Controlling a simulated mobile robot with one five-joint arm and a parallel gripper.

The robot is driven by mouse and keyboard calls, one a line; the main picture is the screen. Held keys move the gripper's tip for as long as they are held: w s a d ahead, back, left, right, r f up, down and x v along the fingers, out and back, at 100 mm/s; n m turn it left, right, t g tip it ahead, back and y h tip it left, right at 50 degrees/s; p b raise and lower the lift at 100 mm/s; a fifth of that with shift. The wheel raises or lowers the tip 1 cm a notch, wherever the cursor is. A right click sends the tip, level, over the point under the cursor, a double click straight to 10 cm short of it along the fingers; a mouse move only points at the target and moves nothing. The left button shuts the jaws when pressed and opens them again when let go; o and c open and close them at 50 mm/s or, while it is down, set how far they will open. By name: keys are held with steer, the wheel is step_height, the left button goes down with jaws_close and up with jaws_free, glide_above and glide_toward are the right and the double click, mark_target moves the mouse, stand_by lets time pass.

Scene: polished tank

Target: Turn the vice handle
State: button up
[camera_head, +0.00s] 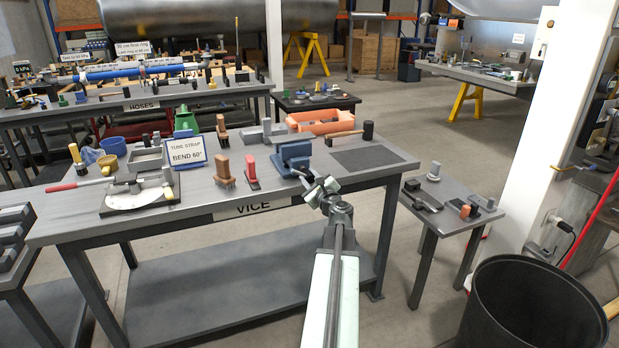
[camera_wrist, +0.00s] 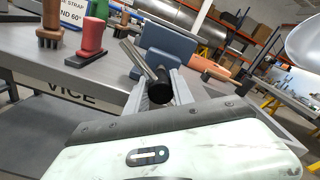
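The blue vice (camera_head: 293,155) stands at the front edge of the grey bench, left of and just beyond my gripper. In the wrist view its blue body (camera_wrist: 170,48) fills the upper middle. A grey handle bar (camera_wrist: 138,56) slants in front of it, down to a dark round end (camera_wrist: 162,90). My gripper (camera_head: 320,188) is in front of the vice at the bench edge. In the wrist view the fingers of my gripper (camera_wrist: 160,88) are spread on either side of the dark round end. I cannot tell whether they touch it.
A small side table (camera_head: 450,205) and a black bin (camera_head: 530,305) are right.

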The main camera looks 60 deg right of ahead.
jaws_close()
stand_by(1.0)
